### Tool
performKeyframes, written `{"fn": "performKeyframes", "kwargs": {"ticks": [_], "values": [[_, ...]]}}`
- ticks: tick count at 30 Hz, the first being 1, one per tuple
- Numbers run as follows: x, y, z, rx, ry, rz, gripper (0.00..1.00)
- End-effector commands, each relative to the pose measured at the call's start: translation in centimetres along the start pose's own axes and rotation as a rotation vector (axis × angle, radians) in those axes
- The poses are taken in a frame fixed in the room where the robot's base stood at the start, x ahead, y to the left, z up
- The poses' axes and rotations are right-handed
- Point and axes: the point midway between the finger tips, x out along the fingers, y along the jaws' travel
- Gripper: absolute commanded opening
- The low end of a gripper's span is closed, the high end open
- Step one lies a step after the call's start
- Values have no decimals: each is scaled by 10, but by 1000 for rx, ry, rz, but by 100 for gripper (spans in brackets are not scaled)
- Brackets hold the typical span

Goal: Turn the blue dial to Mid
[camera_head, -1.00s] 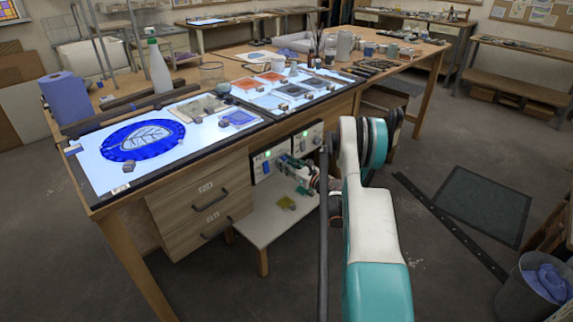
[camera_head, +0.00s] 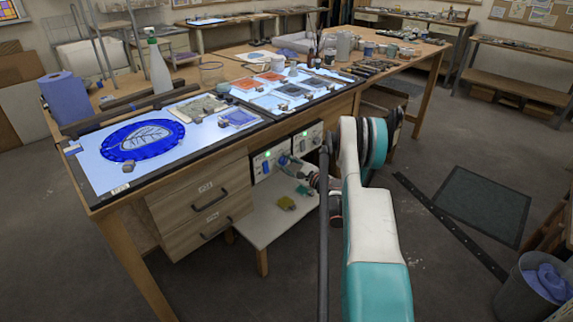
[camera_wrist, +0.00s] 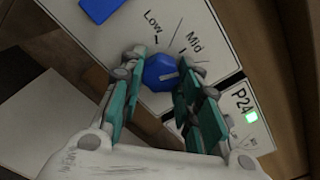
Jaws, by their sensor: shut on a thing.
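The blue dial (camera_wrist: 160,72) is on a white control panel (camera_wrist: 215,45) in the wrist view, with printed labels Low and Mid beside it. A short white mark shows on its face; I cannot tell exactly which label it points to. My gripper (camera_wrist: 158,80) has its teal fingers on either side of the dial and is shut on it. In the head view my gripper (camera_head: 284,161) is at the panel under the light table, and the dial is too small to make out clearly.
A second blue part (camera_wrist: 101,8) lies at the wrist view's top edge. Wooden drawers (camera_head: 203,200) stand to the left.

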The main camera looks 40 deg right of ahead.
Motion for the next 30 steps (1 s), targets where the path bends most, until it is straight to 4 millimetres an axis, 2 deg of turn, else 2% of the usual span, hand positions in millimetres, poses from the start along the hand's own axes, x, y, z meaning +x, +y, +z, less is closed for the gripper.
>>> {"fn": "performKeyframes", "kwargs": {"ticks": [12,30], "values": [[0,0,0,-278,0,0,7],[-1,0,0,-364,0,1,7]]}}
